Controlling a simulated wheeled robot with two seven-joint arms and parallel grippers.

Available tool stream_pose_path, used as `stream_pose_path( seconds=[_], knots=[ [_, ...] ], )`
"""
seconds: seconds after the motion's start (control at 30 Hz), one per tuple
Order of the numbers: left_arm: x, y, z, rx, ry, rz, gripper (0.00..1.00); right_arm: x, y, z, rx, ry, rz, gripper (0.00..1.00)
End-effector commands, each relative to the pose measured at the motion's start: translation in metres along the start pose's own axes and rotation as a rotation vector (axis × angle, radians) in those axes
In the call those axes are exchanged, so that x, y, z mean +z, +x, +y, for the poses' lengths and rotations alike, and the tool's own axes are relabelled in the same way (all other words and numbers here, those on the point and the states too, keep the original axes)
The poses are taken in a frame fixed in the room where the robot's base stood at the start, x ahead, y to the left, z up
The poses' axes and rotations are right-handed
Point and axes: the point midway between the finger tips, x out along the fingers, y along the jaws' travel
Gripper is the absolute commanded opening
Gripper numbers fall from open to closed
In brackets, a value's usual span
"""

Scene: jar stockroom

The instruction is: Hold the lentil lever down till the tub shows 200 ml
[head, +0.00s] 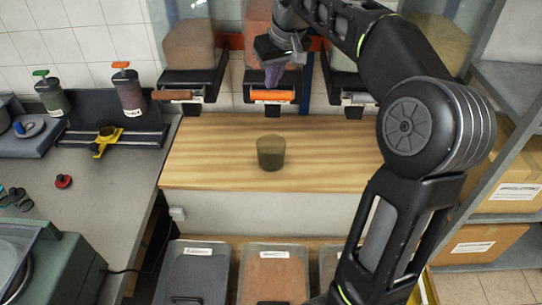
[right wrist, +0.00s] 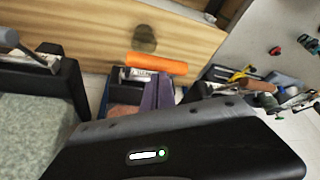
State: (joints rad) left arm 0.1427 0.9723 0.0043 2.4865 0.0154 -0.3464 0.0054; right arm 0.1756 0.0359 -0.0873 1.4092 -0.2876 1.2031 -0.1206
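The tub (head: 271,152) is a small, dark, translucent cup standing upright on the wooden counter, in front of the middle dispenser. I cannot read any level on it. It also shows in the right wrist view (right wrist: 145,38). The middle dispenser holds reddish contents and has an orange lever (head: 272,96), also in the right wrist view (right wrist: 157,63); its label is too small to read. My right gripper (head: 273,76) has its purple fingers together and empty, pointing down just behind the orange lever. I cannot tell whether they touch it. My left gripper is out of view.
A brown lever (head: 172,95) is on the left dispenser and a grey lever (head: 358,98) on the right one. Lidded bins (head: 274,248) stand below the counter. Pump jars (head: 129,92) stand on the left bench. The wooden counter (head: 215,160) is clear around the tub.

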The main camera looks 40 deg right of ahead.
Motion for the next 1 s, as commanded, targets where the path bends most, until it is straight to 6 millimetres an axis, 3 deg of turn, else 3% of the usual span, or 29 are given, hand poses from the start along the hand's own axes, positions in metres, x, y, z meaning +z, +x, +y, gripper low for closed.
stream_pose_path(
  seconds=[1.0],
  knots=[
    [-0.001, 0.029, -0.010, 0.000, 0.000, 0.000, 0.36, 0.015, 0.036, 0.000, 0.000, 0.000, -0.001, 0.00]
  ],
)
